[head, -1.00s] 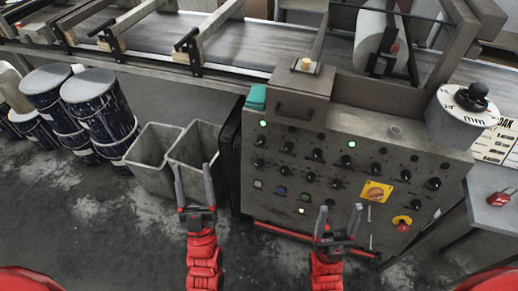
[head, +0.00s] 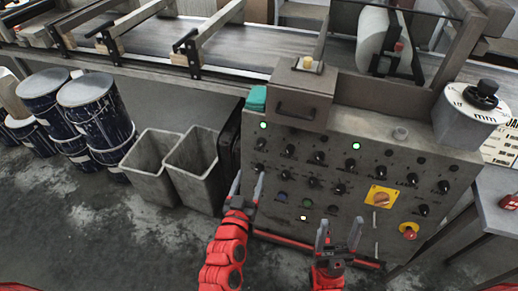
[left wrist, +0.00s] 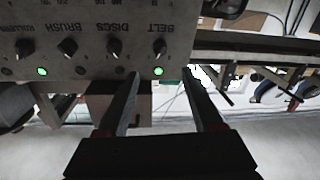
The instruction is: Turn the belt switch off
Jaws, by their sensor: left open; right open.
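The control panel (head: 335,190) stands ahead on the right. The belt switch (head: 261,143) is a small black knob at its upper left, with a lit green lamp (head: 263,125) above it. In the left wrist view the knob (left wrist: 158,48), labelled BELT, is tilted and its lamp (left wrist: 158,72) glows green. My left gripper (head: 248,188) is open and empty, below the knob at the panel's left edge. In the left wrist view its fingers (left wrist: 162,90) point towards the panel, apart from the knob. My right gripper (head: 340,235) is open and empty before the panel's lower part.
Other knobs, marked DISCS (left wrist: 113,48), BRUSH (left wrist: 68,47) and ROLLERS, sit in the same row. Two grey bins (head: 192,170) stand left of the panel; blue drums (head: 98,110) stand further left.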

